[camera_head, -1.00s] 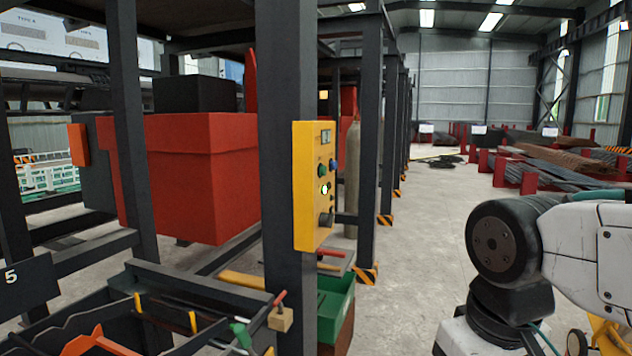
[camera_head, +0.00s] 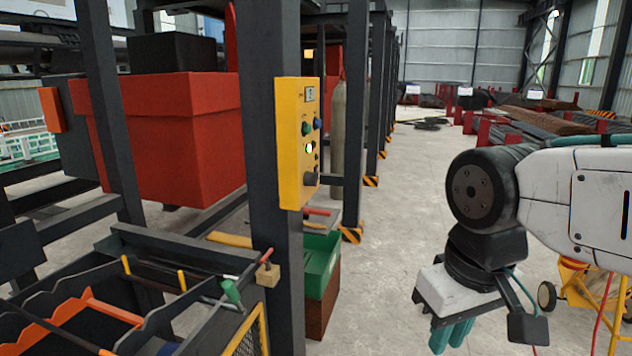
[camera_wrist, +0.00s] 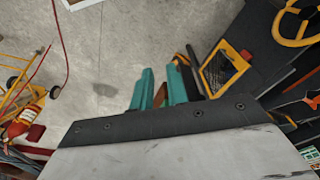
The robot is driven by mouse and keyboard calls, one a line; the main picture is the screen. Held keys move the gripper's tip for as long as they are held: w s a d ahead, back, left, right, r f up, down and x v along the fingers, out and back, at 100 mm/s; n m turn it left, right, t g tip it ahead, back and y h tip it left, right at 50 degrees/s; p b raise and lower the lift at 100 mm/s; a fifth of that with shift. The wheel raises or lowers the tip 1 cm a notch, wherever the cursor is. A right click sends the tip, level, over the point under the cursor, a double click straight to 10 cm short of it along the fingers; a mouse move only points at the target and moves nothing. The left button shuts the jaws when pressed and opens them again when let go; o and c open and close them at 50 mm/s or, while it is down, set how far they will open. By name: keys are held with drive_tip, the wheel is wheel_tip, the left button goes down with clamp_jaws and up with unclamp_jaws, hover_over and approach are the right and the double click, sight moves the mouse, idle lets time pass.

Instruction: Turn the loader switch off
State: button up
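The yellow control panel (camera_head: 289,150) is fixed to a dark steel post in the head view. It carries a small display (camera_head: 310,94), a green button (camera_head: 306,128), a blue button (camera_head: 318,123), a brightly lit green lamp (camera_head: 309,147) and a dark rotary knob (camera_head: 311,179) low down. I cannot read any label or the knob's setting. My gripper (camera_head: 451,338) points down at the lower right, well apart from the panel. In the wrist view its teal fingers (camera_wrist: 160,78) stand apart with bare floor between the tips. The panel is not in the wrist view.
A red box (camera_head: 165,150) hangs left of the post. Below it is a rack (camera_head: 140,290) with tools and a wooden block (camera_head: 267,275). A green bin (camera_head: 320,262) stands behind the post. A yellow cart (camera_head: 585,290) is at right. Floor between post and arm is clear.

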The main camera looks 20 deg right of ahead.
drive_tip(key=o, duration=0.5)
drive_tip(key=shift+d+f, duration=0.2)
drive_tip(key=o, duration=0.3)
drive_tip(key=shift+w+d+f+m+g, duration=0.25)
drive_tip(key=shift+w+f+g, duration=0.1)
drive_tip(key=shift+w+g, duration=0.15)
drive_tip(key=shift+w+d+f+m+g, duration=0.15)
drive_tip(key=shift+w+f+m+g, duration=0.1)
drive_tip(key=shift+w+f+g, duration=0.25)
drive_tip(key=shift+o, duration=0.2)
drive_tip(key=m+t+y, duration=1)
drive_tip(key=m+y, duration=0.5)
drive_tip(key=m, duration=1)
approach(317, 176)
drive_tip(key=w+a+f, duration=0.1)
drive_tip(key=w+a, duration=0.1)
drive_tip(key=x, duration=0.7)
drive_tip(key=shift+s+a, duration=0.2)
drive_tip(key=shift+s, duration=0.05)
drive_tip(key=c, duration=1)
